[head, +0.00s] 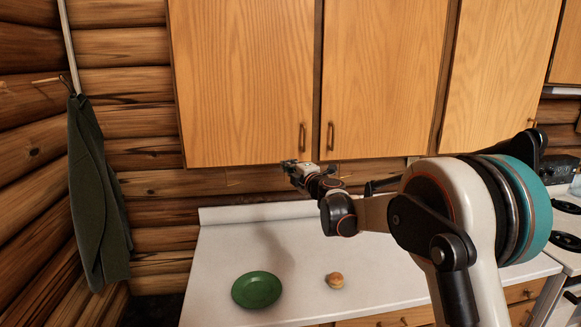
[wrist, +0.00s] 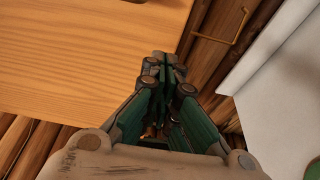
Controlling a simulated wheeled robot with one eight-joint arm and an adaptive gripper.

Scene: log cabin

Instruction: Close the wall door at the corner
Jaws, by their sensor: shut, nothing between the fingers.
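The wall door at the corner (head: 243,80) is the leftmost light-wood upper cabinet door, beside the log corner. Its small handle (head: 302,137) is at its lower right. A narrow dark gap runs along its right edge; I cannot tell whether it is fully closed or slightly ajar. My gripper (head: 290,165) is at the door's bottom edge, left of the handle. In the wrist view my gripper (wrist: 164,62) has its fingertips together and empty, beside the edge of a wood panel (wrist: 90,70). I cannot tell whether it touches.
Other upper cabinet doors (head: 383,75) continue to the right. A thin metal rail (wrist: 236,40) is under the cabinets. A dark green garment (head: 95,200) hangs at left.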

